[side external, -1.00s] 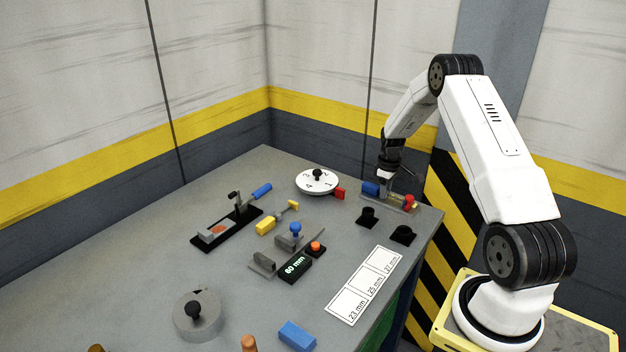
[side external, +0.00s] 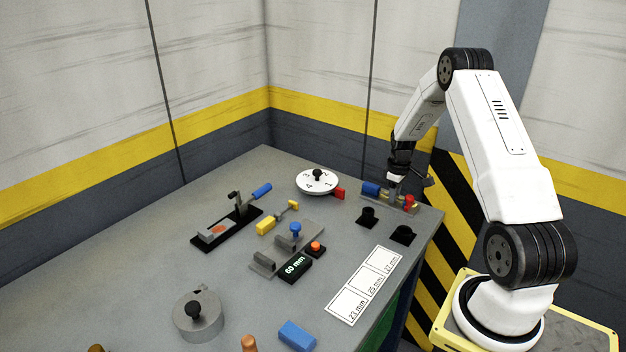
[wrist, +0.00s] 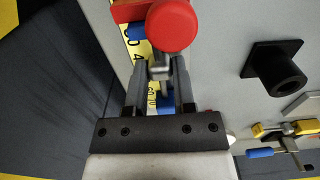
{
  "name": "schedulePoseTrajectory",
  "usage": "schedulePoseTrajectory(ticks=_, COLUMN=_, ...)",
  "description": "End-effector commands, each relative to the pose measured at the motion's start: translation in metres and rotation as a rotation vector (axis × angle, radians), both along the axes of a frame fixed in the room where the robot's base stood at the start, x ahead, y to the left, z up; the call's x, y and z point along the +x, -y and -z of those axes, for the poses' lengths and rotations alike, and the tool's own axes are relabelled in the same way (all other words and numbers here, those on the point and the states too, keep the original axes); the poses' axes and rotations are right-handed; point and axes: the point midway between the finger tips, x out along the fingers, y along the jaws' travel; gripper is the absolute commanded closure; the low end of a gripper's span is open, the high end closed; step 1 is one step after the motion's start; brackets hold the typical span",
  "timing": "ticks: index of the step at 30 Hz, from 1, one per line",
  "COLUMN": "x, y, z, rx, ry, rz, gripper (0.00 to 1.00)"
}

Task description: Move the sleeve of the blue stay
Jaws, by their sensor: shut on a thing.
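The blue stay stands at the back right of the table, with a blue block (side external: 371,188) at its left end and a red knob (side external: 409,201) at its right end. In the wrist view the red knob (wrist: 170,27) is close up, beside a yellow scale (wrist: 143,58) with numbers. My gripper (side external: 394,185) reaches down between the blue block and the red knob. In the wrist view my gripper (wrist: 160,78) is shut on a small grey metal piece (wrist: 160,66), which looks like the sleeve. Blue parts (wrist: 166,103) show between the fingers; the rest is hidden.
Two black sockets (side external: 367,216) (side external: 403,234) stand just in front. A white dial (side external: 317,182) with a red tab is to the left. A labelled white card (side external: 364,286), a display reading 60 mm (side external: 295,266) and a blue block (side external: 297,336) lie nearer. The table's right edge is close.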

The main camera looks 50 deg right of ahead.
Motion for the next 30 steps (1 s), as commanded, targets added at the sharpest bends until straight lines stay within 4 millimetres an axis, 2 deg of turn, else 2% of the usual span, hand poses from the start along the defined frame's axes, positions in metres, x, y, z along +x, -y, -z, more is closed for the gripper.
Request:
schedulePoseTrajectory(ticks=4, x=0.000, y=0.000, z=0.000, rx=0.000, ry=-0.001, rz=0.000, gripper=1.00)
schedulePoseTrajectory(ticks=5, x=0.000, y=0.000, z=0.000, rx=0.000, ry=-0.001, rz=0.000, gripper=0.62)
schedulePoseTrajectory(ticks=6, x=0.000, y=0.000, z=0.000, rx=0.000, ry=-0.001, rz=0.000, gripper=0.49)
schedulePoseTrajectory(ticks=8, x=0.000, y=0.000, z=0.000, rx=0.001, ry=-0.001, rz=0.000, gripper=0.32)
schedulePoseTrajectory(ticks=20, x=0.000, y=0.000, z=-0.002, rx=0.000, ry=0.000, rz=0.000, gripper=0.32)
schedulePoseTrajectory(ticks=26, x=0.001, y=0.000, z=-0.015, rx=-0.001, ry=0.001, rz=0.000, gripper=0.32)
schedulePoseTrajectory(ticks=30, x=0.001, y=0.000, z=-0.031, rx=-0.002, ry=0.002, rz=0.000, gripper=0.32)
